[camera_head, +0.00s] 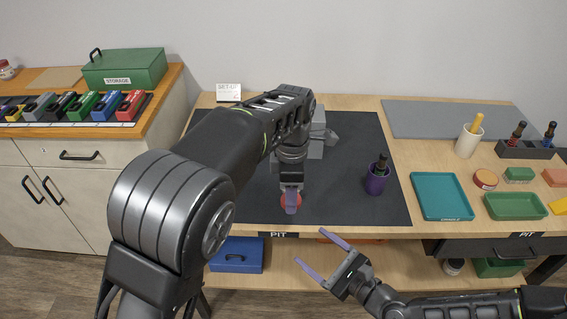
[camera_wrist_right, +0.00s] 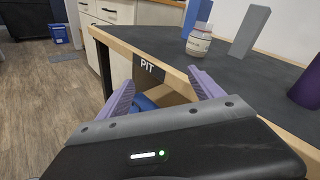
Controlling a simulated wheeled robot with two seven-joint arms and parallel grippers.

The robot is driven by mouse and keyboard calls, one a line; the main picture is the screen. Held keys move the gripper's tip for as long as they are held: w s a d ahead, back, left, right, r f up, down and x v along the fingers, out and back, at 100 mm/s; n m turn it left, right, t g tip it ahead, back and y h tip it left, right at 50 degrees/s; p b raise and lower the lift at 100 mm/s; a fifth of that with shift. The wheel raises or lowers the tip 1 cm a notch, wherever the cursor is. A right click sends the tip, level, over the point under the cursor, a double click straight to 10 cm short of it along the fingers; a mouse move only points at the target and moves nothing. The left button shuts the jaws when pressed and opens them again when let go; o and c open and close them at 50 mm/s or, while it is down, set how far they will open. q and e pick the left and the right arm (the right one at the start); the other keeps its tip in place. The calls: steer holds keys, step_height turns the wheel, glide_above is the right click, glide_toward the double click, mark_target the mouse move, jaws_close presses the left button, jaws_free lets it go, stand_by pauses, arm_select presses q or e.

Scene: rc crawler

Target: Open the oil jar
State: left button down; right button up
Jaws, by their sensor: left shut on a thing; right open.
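The oil jar (camera_wrist_right: 199,43) stands on the dark mat near its front edge in the right wrist view. It is a small pale jar with a banded label. In the head view only its round red top (camera_head: 284,203) shows. My left gripper (camera_head: 291,202) points down over the red top and is shut on it; its finger hides the middle. I cannot tell whether the lid is loose. My right gripper (camera_head: 322,255) is open and empty, in front of the table edge and apart from the jar. Its two purple fingers also show in the right wrist view (camera_wrist_right: 162,88).
The dark mat (camera_head: 345,205) also bears a purple cup (camera_head: 376,182) and a grey block-like fixture (camera_head: 322,140). A teal tray (camera_head: 442,196) lies to the right. The lower shelf holds a blue box (camera_head: 237,255). The mat is bare between jar and cup.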

steer(key=s+f+n+g+h, duration=0.7)
steer(key=s+f+n+g, duration=0.4)
steer(key=s+f+n, duration=0.8)
steer(key=shift+s+d+n, duration=0.3)
steer(key=shift+d+n, duration=0.15)
steer(key=shift+n, duration=0.55)
steer(key=shift+c, duration=0.3)
